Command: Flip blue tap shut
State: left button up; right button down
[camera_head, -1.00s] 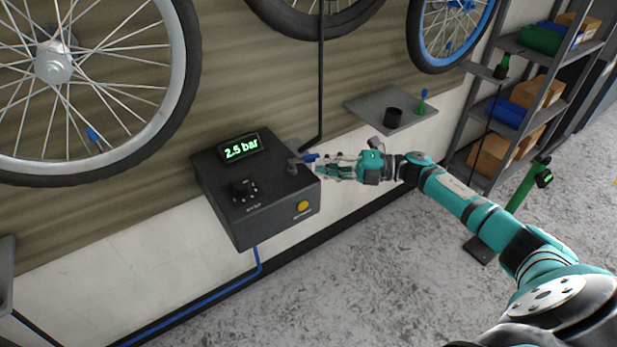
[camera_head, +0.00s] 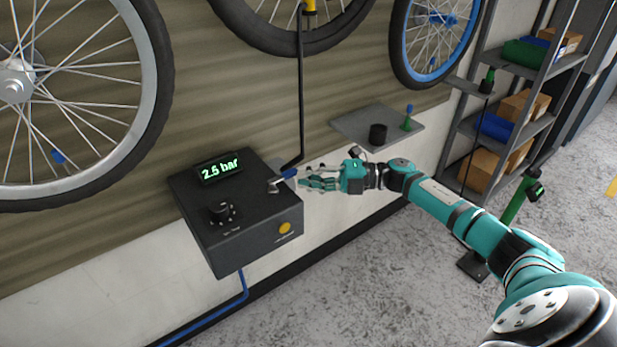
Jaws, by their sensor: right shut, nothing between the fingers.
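The blue tap (camera_head: 289,173) sits at the right rear of the top of a dark control box (camera_head: 245,232), beside a small grey metal fitting. Its blue lever points to the right. My right gripper (camera_head: 303,182) is shut and empty. Its fingertips are just right of the blue lever, very close to it; I cannot tell whether they touch. The fingers partly hide the space around the lever's end. My left gripper is not in view.
The box's display (camera_head: 220,168) reads 2.5 bar; a black knob (camera_head: 222,211) and a yellow button (camera_head: 285,228) are on it. A black hose rises behind the tap. A grey wall shelf (camera_head: 357,123) holds a black cup (camera_head: 378,134). Wheels hang above.

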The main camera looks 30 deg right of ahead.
jog(key=shift+w+d+r, duration=0.1)
jog(key=v, duration=1.2)
